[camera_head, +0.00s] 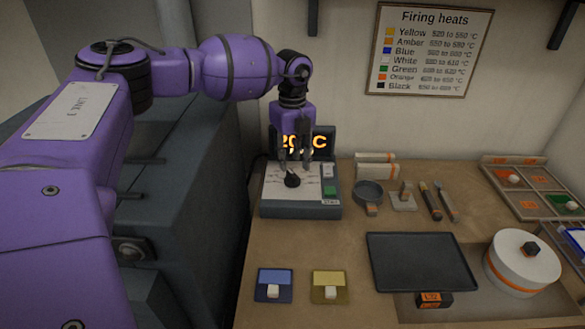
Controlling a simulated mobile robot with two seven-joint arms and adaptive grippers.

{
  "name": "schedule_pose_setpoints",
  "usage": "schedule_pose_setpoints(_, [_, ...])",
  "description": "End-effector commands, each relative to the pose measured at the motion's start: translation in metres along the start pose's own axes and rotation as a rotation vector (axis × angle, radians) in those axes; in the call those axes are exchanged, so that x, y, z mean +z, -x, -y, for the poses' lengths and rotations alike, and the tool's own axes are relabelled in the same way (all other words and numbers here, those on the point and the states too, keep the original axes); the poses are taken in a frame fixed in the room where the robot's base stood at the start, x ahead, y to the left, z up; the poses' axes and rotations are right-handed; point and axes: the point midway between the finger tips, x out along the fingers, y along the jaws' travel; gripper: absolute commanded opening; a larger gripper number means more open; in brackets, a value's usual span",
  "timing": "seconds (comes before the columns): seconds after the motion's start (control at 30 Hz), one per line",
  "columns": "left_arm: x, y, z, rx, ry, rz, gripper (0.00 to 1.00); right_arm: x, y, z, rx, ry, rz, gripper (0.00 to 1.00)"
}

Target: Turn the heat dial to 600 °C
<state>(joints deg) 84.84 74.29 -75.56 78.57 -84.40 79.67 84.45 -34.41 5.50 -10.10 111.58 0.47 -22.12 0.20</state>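The heat dial (292,181) is a small black knob on the pale top plate of a grey control box (268,209) at the back left of the table. Behind it stands a dark display (321,142) with glowing orange characters. My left gripper partly covers them; a "2" and a "C" show, and the full number cannot be read. My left gripper (294,165) points down just above the dial. Its two fingers look apart, with nothing seen between them. I cannot tell if the fingertips touch the dial. My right gripper is not in view.
The box also has a white switch (327,171) and a green button (330,190). A "Firing heats" chart (429,50) hangs on the wall. To the right are a grey cup (368,196), tools, a black tray (424,261) and a white round container (522,266).

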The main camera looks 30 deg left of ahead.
Motion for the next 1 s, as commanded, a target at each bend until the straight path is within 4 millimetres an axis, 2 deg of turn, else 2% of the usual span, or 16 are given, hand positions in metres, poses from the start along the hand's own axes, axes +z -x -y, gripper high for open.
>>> schedule_pose_setpoints(0.1, [0.000, -0.020, -0.001, 0.001, 0.000, -0.001, 0.33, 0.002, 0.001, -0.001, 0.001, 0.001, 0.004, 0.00])
schedule_pose_setpoints(0.23, [0.000, -0.034, 0.001, -0.001, 0.000, -0.002, 0.33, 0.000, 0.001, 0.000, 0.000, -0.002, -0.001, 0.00])
schedule_pose_setpoints(0.4, [0.000, -0.042, 0.000, -0.002, 0.000, -0.001, 0.33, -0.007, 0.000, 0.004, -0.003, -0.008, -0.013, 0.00])
schedule_pose_setpoints(0.6, [0.000, -0.042, 0.000, -0.002, 0.000, -0.001, 0.33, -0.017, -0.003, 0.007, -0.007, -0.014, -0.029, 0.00])
schedule_pose_setpoints(0.87, [0.000, -0.042, 0.000, -0.002, 0.000, -0.002, 0.00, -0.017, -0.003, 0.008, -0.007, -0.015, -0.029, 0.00])
schedule_pose_setpoints(1.0, [0.000, -0.042, 0.000, -0.002, -0.001, -0.002, 0.00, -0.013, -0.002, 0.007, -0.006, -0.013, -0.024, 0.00])
